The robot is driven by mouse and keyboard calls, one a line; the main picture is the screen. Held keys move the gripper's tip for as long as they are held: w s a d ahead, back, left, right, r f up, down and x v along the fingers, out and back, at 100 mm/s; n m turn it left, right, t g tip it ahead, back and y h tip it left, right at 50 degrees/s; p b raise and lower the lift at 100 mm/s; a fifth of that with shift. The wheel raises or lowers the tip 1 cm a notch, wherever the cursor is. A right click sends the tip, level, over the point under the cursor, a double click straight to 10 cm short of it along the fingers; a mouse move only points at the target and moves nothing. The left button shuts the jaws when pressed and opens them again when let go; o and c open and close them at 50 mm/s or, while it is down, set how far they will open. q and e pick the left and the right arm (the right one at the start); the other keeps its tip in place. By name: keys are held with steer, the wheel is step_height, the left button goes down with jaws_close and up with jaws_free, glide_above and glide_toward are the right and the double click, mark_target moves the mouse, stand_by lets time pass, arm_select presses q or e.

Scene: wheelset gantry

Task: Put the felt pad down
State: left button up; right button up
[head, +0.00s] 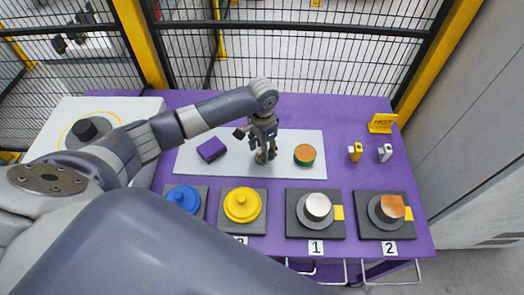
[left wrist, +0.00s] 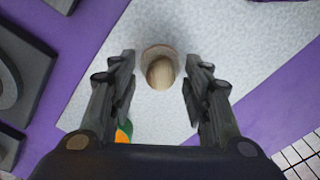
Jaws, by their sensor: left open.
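My left gripper (head: 264,155) points down over the pale grey mat (head: 300,168) on the purple table. In the left wrist view the gripper (left wrist: 159,95) is open, with a gap on both sides of a small round tan piece (left wrist: 160,72). This piece has a brownish rim and lies on the mat between and slightly beyond the fingertips. I cannot tell for sure whether it is the felt pad. In the head view the gripper mostly hides it. My right gripper is not in view.
On the mat are a purple block (head: 212,149) and an orange-topped green puck (head: 305,154). In front stand blue (head: 184,198) and yellow (head: 242,205) round pieces and stations with silver (head: 318,206) and copper (head: 392,207) tops. A yellow sign (head: 382,123) stands back right.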

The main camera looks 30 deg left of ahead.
arm_select(q)
step_height(320, 180, up, 11)
steer(key=b, duration=0.1)
steer(key=shift+f, duration=0.15)
stand_by(0.5)
